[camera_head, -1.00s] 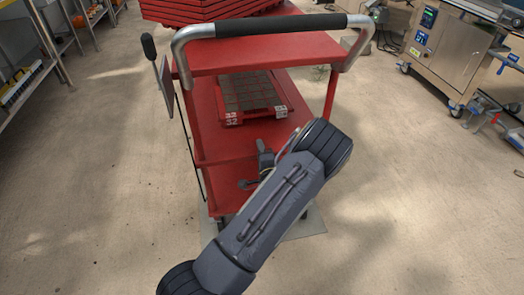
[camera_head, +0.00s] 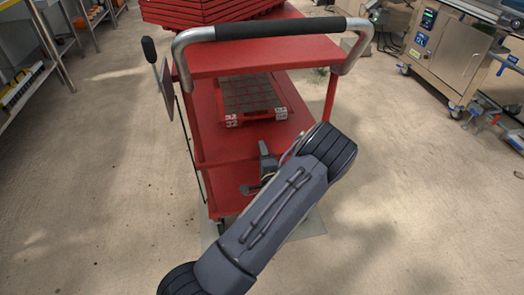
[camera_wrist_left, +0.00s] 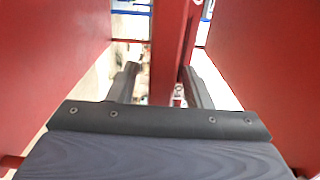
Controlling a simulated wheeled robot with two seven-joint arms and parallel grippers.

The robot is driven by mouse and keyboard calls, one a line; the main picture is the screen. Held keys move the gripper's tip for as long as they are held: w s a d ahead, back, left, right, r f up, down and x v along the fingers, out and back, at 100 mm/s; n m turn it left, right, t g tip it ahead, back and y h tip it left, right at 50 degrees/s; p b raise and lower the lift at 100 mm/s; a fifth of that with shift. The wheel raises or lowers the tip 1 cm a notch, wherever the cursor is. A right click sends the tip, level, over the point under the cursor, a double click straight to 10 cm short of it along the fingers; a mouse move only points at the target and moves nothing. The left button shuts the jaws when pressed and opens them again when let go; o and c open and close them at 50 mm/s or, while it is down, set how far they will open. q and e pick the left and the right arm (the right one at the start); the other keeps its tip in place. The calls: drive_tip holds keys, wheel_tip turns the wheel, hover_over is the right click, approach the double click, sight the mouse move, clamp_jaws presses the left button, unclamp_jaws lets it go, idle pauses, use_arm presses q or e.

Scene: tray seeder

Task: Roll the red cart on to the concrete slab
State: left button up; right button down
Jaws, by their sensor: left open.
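The red cart (camera_head: 225,147) stands upright in the middle of the head view, its push handle (camera_head: 265,27) toward me. A pale grey patch of slab (camera_head: 313,226) shows at floor level under and beside the cart's near end; my arm hides part of it, and I cannot tell which wheels rest on it. My left gripper (camera_head: 257,172) is at the cart's near side, between the shelves. In the left wrist view the open fingers (camera_wrist_left: 163,86) stand either side of a red upright (camera_wrist_left: 165,55), with red panels close on both sides. My right gripper is not visible.
A red tray marked 32 (camera_head: 230,121) lies on the cart's shelf. A steel machine on casters (camera_head: 440,55) is at the right and a shelf rack (camera_head: 25,80) at the left. Floor is clear on both sides.

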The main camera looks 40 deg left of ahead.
use_arm(q)
drive_tip(key=p+v, duration=0.1)
drive_tip(key=v, duration=0.5)
drive_tip(key=shift+d, duration=0.2)
drive_tip(key=shift+s, duration=0.1)
